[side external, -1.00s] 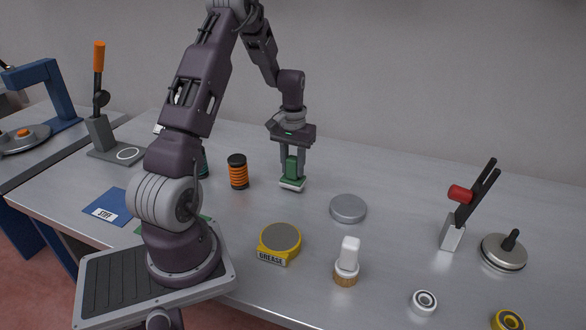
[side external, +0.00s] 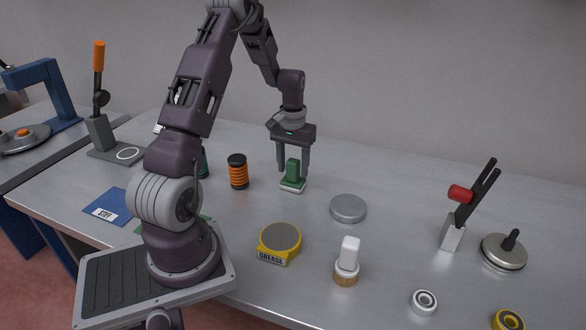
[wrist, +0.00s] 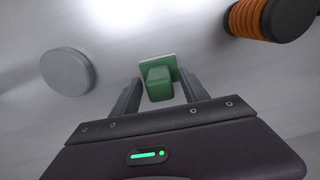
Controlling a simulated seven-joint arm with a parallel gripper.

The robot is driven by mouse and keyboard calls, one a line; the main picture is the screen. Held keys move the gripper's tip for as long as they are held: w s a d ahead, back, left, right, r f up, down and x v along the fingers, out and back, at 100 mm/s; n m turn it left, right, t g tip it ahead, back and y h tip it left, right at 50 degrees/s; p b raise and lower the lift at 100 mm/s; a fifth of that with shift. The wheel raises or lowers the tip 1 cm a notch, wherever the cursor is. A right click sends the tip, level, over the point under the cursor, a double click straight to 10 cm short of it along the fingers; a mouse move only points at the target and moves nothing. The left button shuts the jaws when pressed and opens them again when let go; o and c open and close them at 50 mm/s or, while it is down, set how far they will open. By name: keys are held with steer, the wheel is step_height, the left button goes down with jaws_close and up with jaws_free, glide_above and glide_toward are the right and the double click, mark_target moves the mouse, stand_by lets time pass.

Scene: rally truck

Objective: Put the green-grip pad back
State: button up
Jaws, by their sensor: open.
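The green-grip pad (side external: 292,174) has a green block handle on a pale flat base. It sits upright on the grey table, left of the round grey lid. In the wrist view the pad (wrist: 157,79) lies between and just beyond the fingertips. My gripper (side external: 293,175) points down over the pad with its fingers spread on either side of the green grip. A gap shows between each finger and the grip, so it is open and holds nothing.
An orange-ringed black cylinder (side external: 238,172) stands left of the pad, and a grey disc (side external: 348,208) lies to its right. A yellow grease tin (side external: 280,242) and a white-topped brush (side external: 347,262) are nearer. A blue mat (side external: 110,205) lies at left.

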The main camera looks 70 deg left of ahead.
step_height(320, 180, up, 6)
steer(key=shift+w+a+r, duration=0.1)
steer(key=shift+a+r, duration=0.05)
steer(key=s+d+r+m+t+y, duration=0.1)
steer(key=s+d+r+m, duration=0.1)
steer(key=d+r, duration=0.6)
steer(key=s+d+r+m+t, duration=0.2)
steer(key=d+r, duration=0.4)
steer(key=d, duration=0.5)
steer(key=s+d+r+m+t+h, duration=0.1)
steer(key=s+d+m, duration=0.3)
steer(key=s+d, duration=0.6)
steer(key=s+t, duration=0.1)
steer(key=s, duration=0.2)
steer(key=shift+s+d+r+t, duration=0.15)
steer(key=shift+d+r+t, duration=0.15)
steer(key=shift+r, duration=0.1)
